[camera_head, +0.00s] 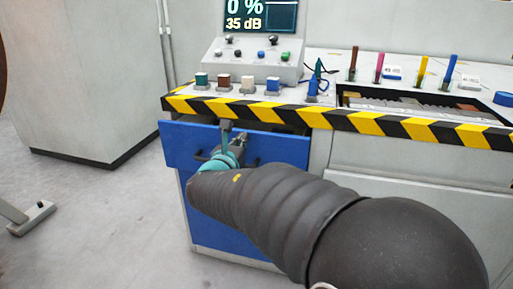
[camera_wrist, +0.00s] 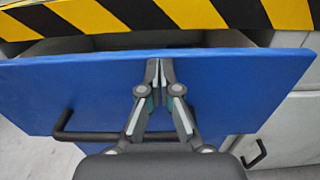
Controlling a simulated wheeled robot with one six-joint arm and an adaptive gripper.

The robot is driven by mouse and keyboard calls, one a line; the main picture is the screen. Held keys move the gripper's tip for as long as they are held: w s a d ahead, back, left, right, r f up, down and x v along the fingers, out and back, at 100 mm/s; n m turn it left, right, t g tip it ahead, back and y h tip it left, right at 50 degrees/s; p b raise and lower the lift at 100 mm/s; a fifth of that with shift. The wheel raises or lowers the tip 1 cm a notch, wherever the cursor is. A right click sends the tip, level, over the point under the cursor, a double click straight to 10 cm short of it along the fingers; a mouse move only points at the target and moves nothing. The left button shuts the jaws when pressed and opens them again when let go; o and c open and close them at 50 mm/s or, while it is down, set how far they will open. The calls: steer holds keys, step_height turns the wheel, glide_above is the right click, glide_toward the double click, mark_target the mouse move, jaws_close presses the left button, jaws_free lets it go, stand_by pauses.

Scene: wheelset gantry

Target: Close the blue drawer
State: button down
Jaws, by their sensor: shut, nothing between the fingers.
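The blue drawer (camera_head: 180,144) is at the left end of the workbench, below the striped edge. Its blue front (camera_wrist: 70,85) fills the middle of the wrist view, with a dark gap between its top edge and the bench, so it stands partly open. Its black bar handle (camera_wrist: 95,135) runs across the front, partly hidden behind my gripper. My gripper (camera_wrist: 158,65) is shut and empty, its fingertips at the upper middle of the drawer front. Whether they touch it I cannot tell. In the head view my arm hides much of the drawer.
The bench's yellow and black edge (camera_head: 350,121) overhangs the drawer. A control panel (camera_head: 250,62) and several coloured blocks stand on top. Another blue front (camera_head: 215,225) is below the drawer. A grey cabinet (camera_head: 90,80) stands at left, with clear floor (camera_head: 110,220) between.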

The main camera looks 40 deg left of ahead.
steer(key=x, duration=0.5)
steer(key=shift+w+a, duration=0.1)
steer(key=shift+w, duration=0.3)
steer(key=shift+w+r, duration=0.15)
steer(key=shift+w+r, duration=0.1)
steer(key=b+v, duration=0.1)
steer(key=v, duration=1.3)
steer(key=shift+s+f, duration=0.2)
steer(key=shift+s, duration=0.1)
steer(key=shift+a, duration=0.1)
